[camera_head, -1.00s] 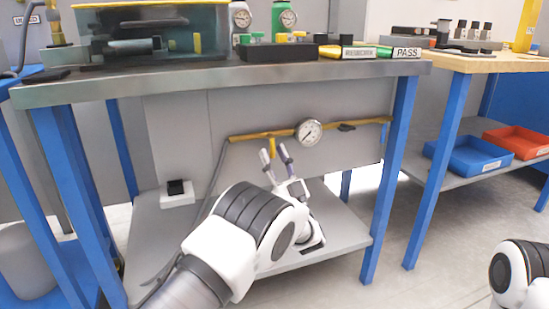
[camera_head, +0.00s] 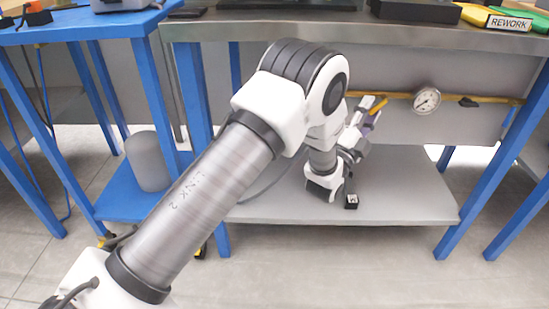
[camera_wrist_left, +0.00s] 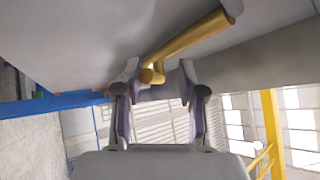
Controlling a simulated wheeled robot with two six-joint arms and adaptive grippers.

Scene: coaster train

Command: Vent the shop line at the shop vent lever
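A yellow pipe (camera_head: 490,97) runs along the grey panel under the bench, with a round white gauge (camera_head: 427,99) on it. A yellow stub (camera_head: 376,105) hangs at the pipe's left part, close to my left gripper (camera_head: 366,122). A small dark handle (camera_head: 468,101) sits on the pipe right of the gauge. I cannot tell which of these is the shop vent lever. In the left wrist view, my left gripper (camera_wrist_left: 157,95) is open, with the end of the yellow stub (camera_wrist_left: 153,74) between or just beyond its fingertips. Contact is unclear. My right gripper is out of view.
The bench top edge (camera_head: 350,28) overhangs the pipe. Blue legs (camera_head: 488,165) stand at the sides. A grey cylinder (camera_head: 149,160) stands on a blue shelf at left.

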